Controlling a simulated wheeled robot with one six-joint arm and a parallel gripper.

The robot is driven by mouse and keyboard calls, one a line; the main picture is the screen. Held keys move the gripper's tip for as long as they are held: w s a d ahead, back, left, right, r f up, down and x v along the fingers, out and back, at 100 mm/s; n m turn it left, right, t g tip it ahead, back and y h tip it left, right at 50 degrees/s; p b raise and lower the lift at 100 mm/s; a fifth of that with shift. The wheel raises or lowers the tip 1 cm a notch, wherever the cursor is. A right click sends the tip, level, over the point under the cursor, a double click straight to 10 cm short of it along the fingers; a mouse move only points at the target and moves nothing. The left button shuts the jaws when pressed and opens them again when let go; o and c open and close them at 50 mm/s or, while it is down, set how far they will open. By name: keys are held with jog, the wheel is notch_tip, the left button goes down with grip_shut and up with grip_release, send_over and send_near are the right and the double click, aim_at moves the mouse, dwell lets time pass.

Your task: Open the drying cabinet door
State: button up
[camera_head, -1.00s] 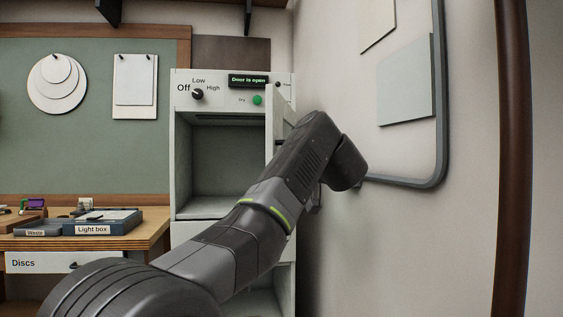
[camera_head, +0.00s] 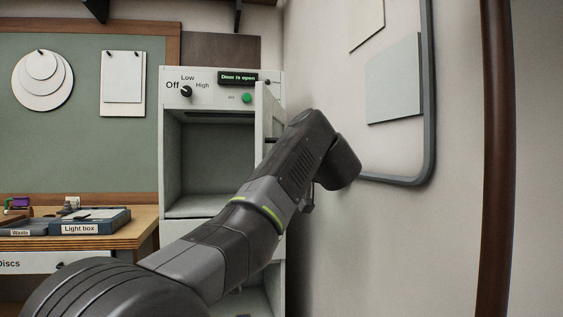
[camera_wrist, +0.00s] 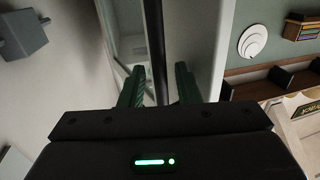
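The drying cabinet (camera_head: 178,150) is a pale upright unit. Its display (camera_head: 238,77) reads "Door is open". Its upper compartment is uncovered and looks empty. The door (camera_head: 268,105) stands swung out at the right side, seen nearly edge-on and partly hidden behind my arm. My gripper is hidden behind my arm in the head view. In the wrist view my gripper (camera_wrist: 159,85) has its two green fingers apart. A dark upright bar (camera_wrist: 155,45), apparently the door's handle, runs between them beside a pale panel. Contact with the bar cannot be made out.
The wall with a grey-framed board (camera_head: 430,110) is close to the right of my arm. A wooden bench (camera_head: 145,232) with a light box (camera_head: 95,225) stands left of the cabinet. A brown post (camera_head: 495,160) stands at the far right.

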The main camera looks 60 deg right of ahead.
jog(key=p+v, duration=0.1)
jog(key=v, duration=1.2)
jog(key=b+x, duration=0.1)
jog(key=x, duration=1.2)
jog(key=shift+w+d+r, duration=0.1)
jog(key=shift+w+d, duration=0.05)
jog(key=shift+w, duration=0.2)
